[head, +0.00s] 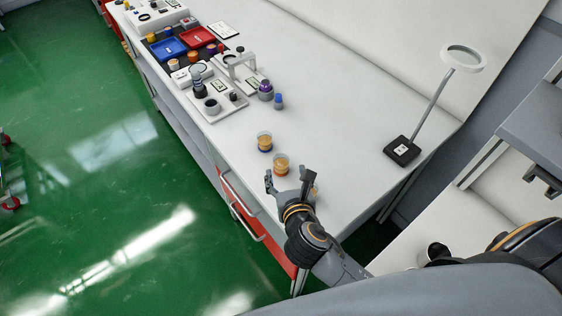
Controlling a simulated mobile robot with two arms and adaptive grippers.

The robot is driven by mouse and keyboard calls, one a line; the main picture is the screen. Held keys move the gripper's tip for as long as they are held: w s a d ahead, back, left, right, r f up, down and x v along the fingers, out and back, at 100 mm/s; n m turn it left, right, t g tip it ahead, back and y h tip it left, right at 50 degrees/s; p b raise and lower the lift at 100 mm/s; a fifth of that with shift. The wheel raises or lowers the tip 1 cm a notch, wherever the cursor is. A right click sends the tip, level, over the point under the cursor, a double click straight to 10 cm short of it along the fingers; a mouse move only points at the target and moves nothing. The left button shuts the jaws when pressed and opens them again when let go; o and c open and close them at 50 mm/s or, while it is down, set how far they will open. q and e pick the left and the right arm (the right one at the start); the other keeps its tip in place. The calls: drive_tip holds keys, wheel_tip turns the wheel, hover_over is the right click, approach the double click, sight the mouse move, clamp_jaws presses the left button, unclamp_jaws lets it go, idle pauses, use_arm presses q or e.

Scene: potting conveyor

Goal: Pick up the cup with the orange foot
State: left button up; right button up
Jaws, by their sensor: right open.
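The cup with the orange foot (281,165) stands upright on the white bench, with tan contents and an orange-red base. My right gripper (287,178) is open just in front of it, with one finger low on its left and the other on its right. I cannot tell whether the fingers touch the cup. A similar cup with a blue foot (265,141) stands just behind and to the left. Another cup (316,190) is mostly hidden behind my right gripper, and its foot does not show. My left gripper is not in view.
A magnifier lamp (403,150) stands at the right. A purple-topped jar (265,90) and a small blue-capped bottle (278,101) stand farther back. Blue (168,49) and red (197,37) trays lie at the far end. The bench between cups and lamp is clear.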

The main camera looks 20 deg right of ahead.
sight(281, 159)
drive_tip(key=x, duration=0.3)
drive_tip(key=shift+x, duration=0.9)
drive_tip(key=x, duration=0.3)
drive_tip(key=shift+w+a+f+p, duration=0.1)
drive_tip(key=shift+w+f+p, duration=0.1)
drive_tip(key=shift+p, duration=0.2)
drive_tip(key=shift+w+f, duration=0.15)
drive_tip(key=shift+c, duration=0.8)
drive_tip(key=c, duration=1)
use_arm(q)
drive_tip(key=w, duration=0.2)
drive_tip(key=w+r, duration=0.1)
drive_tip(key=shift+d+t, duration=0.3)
use_arm(e)
drive_tip(key=shift+c, duration=0.3)
